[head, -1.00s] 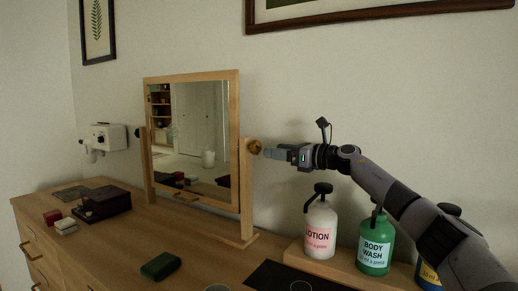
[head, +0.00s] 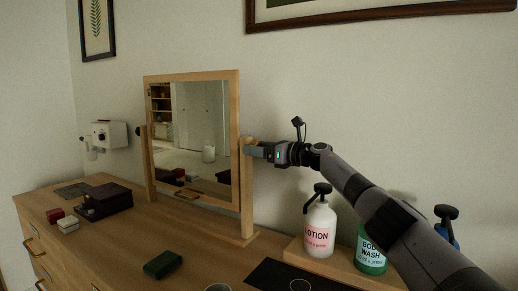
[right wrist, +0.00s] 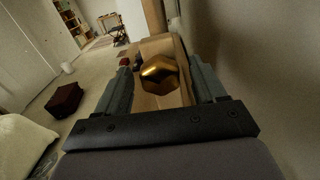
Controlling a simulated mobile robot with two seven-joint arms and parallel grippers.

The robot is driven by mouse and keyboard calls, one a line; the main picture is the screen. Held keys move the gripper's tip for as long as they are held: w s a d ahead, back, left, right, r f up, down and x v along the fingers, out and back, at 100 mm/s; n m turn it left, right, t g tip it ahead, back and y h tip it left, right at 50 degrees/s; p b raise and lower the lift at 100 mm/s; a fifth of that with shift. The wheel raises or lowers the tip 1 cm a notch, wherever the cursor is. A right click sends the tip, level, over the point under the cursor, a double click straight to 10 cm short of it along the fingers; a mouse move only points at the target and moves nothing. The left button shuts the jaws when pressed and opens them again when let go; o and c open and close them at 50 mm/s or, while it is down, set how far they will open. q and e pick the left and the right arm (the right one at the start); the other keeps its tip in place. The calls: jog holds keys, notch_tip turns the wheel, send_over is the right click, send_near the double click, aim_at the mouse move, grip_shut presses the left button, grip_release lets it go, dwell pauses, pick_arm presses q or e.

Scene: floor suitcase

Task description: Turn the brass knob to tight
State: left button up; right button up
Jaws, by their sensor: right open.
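The brass knob (right wrist: 158,74) is faceted and sits at the side of the wooden mirror post (head: 247,190). In the head view my right gripper mostly covers the knob. The framed mirror (head: 190,135) stands upright on the dresser. My right gripper (head: 250,150) has reached the knob from the right. In the right wrist view its two grey fingers (right wrist: 162,82) stand apart on either side of the knob, with gaps visible beside it. The gripper is open and holds nothing. Any marking for tight is not visible. My left gripper is not in view.
A lotion bottle (head: 320,228) and a green body wash bottle (head: 370,254) stand on a wooden riser below my right arm, with a blue bottle (head: 447,232) behind. A green box (head: 162,264) and a dark box (head: 105,202) lie on the dresser (head: 210,254).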

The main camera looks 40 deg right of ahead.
jog(key=c, duration=1.1)
jog(key=shift+o, duration=0.2)
jog(key=shift+m+p, duration=2.65)
jog(key=shift+m, duration=2.25)
jog(key=o, duration=1.1)
jog(key=shift+c, duration=0.2)
jog(key=shift+s, duration=0.1)
